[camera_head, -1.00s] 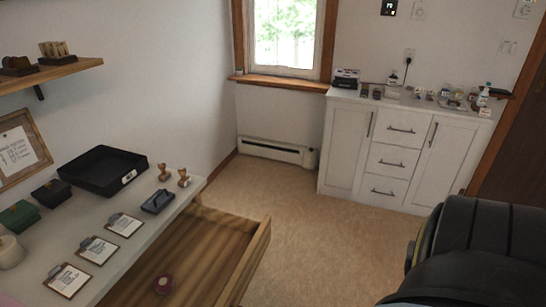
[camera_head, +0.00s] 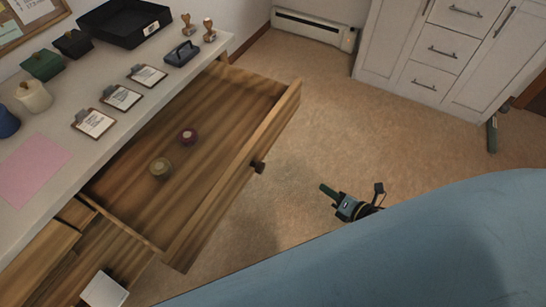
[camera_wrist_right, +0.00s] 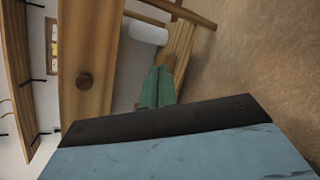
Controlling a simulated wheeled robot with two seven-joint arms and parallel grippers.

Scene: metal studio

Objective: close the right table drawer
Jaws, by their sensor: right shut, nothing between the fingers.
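The right table drawer (camera_head: 232,196) is a wooden drawer pulled well out from under the white table (camera_head: 60,124). Its front has a dark round knob (camera_head: 258,167). My right gripper (camera_head: 328,190) is shut and empty, with green fingers. It is apart from the drawer, to the right of the knob over the floor. My left gripper is not in view.
Another open drawer (camera_head: 118,252) at lower left holds a white item (camera_head: 104,290). A white cabinet (camera_head: 395,50) stands at the back right. Carpet (camera_head: 330,125) between is clear.

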